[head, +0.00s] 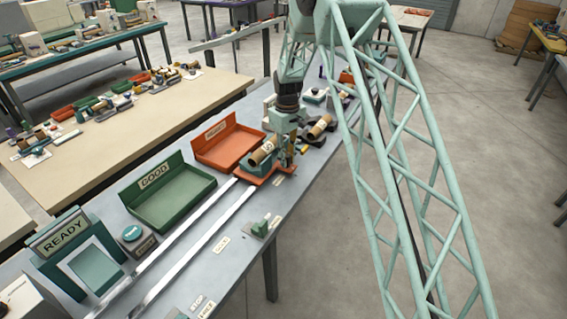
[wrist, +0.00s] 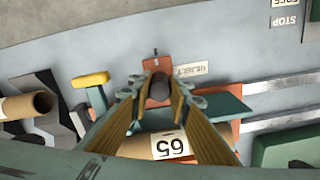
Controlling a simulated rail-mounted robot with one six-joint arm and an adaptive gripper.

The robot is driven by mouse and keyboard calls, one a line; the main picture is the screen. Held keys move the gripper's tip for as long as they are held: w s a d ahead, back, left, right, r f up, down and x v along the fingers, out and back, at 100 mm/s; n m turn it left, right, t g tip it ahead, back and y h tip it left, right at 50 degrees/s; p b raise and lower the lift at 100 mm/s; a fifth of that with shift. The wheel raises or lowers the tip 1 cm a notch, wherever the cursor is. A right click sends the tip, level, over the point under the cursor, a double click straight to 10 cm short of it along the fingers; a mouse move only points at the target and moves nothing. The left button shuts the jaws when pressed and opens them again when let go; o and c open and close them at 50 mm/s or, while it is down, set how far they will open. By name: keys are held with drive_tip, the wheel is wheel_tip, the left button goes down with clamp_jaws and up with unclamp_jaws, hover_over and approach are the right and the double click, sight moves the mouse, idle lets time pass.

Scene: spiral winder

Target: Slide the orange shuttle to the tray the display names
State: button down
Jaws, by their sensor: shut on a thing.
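The orange shuttle (head: 256,180) sits at the far end of two pale rails, in front of the orange tray (head: 226,147). In the wrist view part of the shuttle (wrist: 157,63) shows beyond my fingers. A cardboard tube labelled 65 (head: 262,152) lies on the shuttle; it also shows in the wrist view (wrist: 150,147). My gripper (wrist: 159,90) is shut on the shuttle's dark knob (wrist: 160,86). The green tray labelled GOOD (head: 183,205) stands to the left of the orange one, whose label is hard to read. The display (head: 62,235) reads READY.
A REJECT label (wrist: 190,69) lies on the bench beside the shuttle. A small green lever block (head: 262,226) stands beside the front rail. Another tube (head: 320,126) lies beyond the shuttle.

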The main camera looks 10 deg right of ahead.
drive_tip(key=shift+w+r, duration=0.1)
drive_tip(key=shift+w, duration=0.1)
drive_tip(key=c, duration=2.4)
unclamp_jaws()
drive_tip(key=shift+d, duration=0.2)
drive_tip(key=shift+a+r, duration=0.1)
wheel_tip(320, 180, up, 12)
drive_tip(key=shift+f, duration=0.2)
